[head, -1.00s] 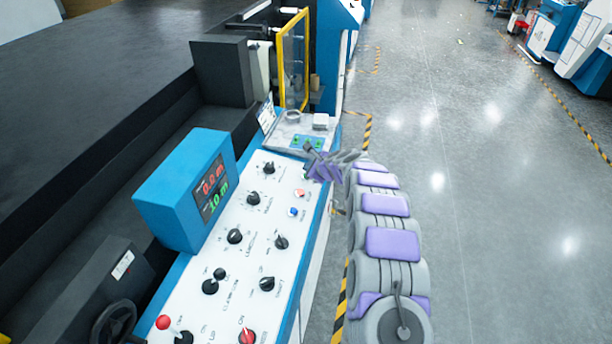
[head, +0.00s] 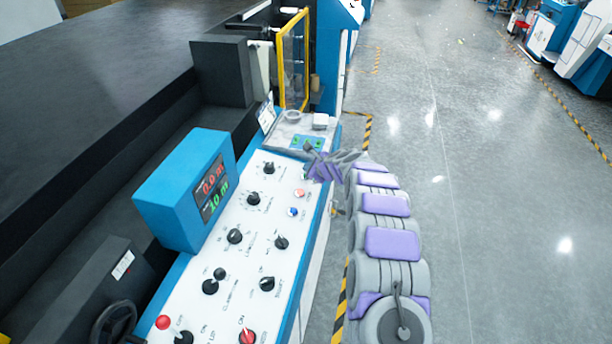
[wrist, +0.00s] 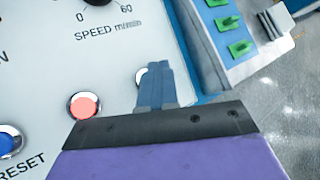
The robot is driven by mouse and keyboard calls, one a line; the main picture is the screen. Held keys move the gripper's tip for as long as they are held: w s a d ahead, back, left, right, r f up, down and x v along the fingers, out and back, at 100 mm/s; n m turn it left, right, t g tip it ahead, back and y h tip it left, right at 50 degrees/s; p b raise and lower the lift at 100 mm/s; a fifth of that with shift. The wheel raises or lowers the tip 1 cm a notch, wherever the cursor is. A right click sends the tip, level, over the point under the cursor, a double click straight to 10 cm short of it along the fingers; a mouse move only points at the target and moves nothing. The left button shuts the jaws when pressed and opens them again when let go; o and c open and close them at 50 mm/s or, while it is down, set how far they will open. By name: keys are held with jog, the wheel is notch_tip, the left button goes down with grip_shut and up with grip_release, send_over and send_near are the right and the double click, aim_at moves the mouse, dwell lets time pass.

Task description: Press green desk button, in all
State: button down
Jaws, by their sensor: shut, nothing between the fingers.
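My gripper (wrist: 158,70) is shut and empty, its blue-grey fingers over the white control panel (wrist: 40,60). In the head view my gripper (head: 310,158) is at the panel's far right corner. In the wrist view the fingers cover most of a round button with a pale rim (wrist: 140,76); its colour is hidden, and I cannot tell whether they touch it. Green switches (wrist: 240,48) sit in a row on the grey-blue desk section beyond the panel. They show as small green spots (head: 297,140) in the head view.
A lit red button (wrist: 83,104) and a blue RESET button (wrist: 8,141) lie left of my fingers. Black knobs (head: 235,236) and a blue display box (head: 165,190) stand along the panel. A yellow-framed guard (head: 281,65) rises beyond. Open floor (head: 480,200) lies to the right.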

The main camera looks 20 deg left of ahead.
jog(key=shift+f, duration=0.15)
jog(key=shift+f+b, duration=0.25)
jog(key=shift+b, duration=0.05)
